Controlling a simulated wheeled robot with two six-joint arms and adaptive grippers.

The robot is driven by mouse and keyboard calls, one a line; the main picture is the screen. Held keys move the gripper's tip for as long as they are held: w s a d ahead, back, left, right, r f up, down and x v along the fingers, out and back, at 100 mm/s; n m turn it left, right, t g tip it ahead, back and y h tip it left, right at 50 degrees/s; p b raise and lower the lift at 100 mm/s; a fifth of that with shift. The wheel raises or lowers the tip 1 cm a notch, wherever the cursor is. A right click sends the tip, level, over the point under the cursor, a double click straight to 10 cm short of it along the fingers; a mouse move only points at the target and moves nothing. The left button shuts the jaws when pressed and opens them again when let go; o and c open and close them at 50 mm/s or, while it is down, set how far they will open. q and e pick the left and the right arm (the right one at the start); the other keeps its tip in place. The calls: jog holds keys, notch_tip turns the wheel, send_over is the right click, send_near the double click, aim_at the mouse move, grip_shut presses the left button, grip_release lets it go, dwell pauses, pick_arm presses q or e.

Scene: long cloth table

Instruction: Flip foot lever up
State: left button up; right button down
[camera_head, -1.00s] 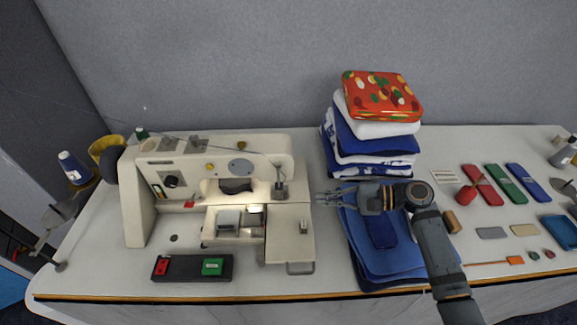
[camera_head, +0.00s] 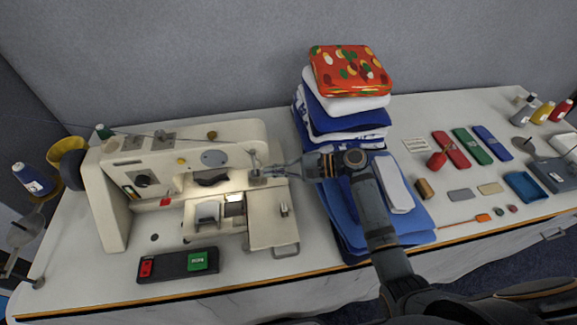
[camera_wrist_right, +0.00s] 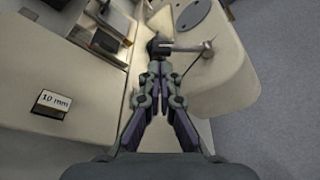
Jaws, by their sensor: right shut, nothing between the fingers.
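The white sewing machine (camera_head: 110,205) stands at the left of the table in the head view. In the right wrist view the foot lever (camera_wrist_right: 184,47), a thin grey bar with a round end, sticks out sideways from a dark pivot at the machine's head. My right gripper (camera_head: 268,172) is at the right end of the machine's head. In the wrist view its closed fingertips (camera_wrist_right: 160,68) are just below the lever's pivot end, with nothing between them. I cannot tell whether they touch the lever. My left gripper is not in view.
A control box with red and green buttons (camera_head: 178,265) lies in front of the machine. Small sewing items fill the table's right side.

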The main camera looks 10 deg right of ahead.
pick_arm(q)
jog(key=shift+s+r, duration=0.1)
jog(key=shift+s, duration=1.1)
pick_arm(e)
jog(key=shift+x, duration=1.15)
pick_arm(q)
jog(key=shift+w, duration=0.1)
